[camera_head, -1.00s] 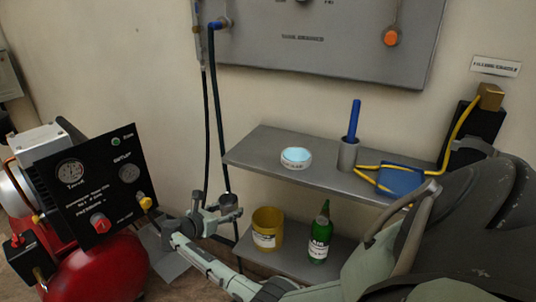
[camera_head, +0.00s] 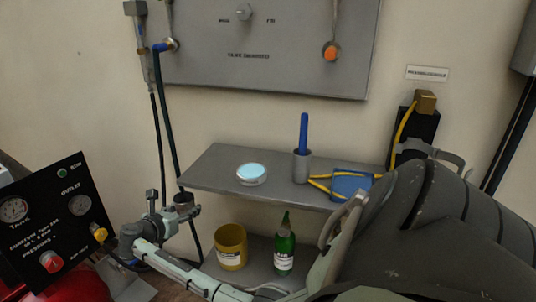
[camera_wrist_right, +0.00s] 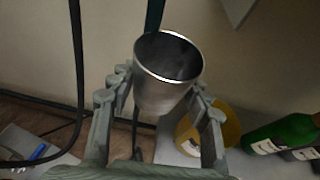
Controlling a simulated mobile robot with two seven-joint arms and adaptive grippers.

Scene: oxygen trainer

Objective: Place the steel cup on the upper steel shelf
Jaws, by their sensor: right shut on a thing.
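The steel cup (camera_head: 184,199) is upright in my right gripper (camera_head: 182,211), just in front of and slightly below the left front corner of the upper steel shelf (camera_head: 215,172). In the right wrist view the cup (camera_wrist_right: 168,85) shows its open, empty-looking mouth, and the right gripper's fingers (camera_wrist_right: 164,98) close on it from both sides. The upper shelf carries a white dish with a pale blue top (camera_head: 251,174), a grey holder (camera_head: 301,167) with a blue stick and a blue pad (camera_head: 351,185). My left gripper is not in view.
A yellow tub (camera_head: 231,247) and a green bottle (camera_head: 284,249) stand on the lower shelf (camera_head: 258,256). Dark hoses (camera_head: 163,130) hang close behind the cup. A black gauge panel (camera_head: 50,222) stands at left. The upper shelf's left end is bare.

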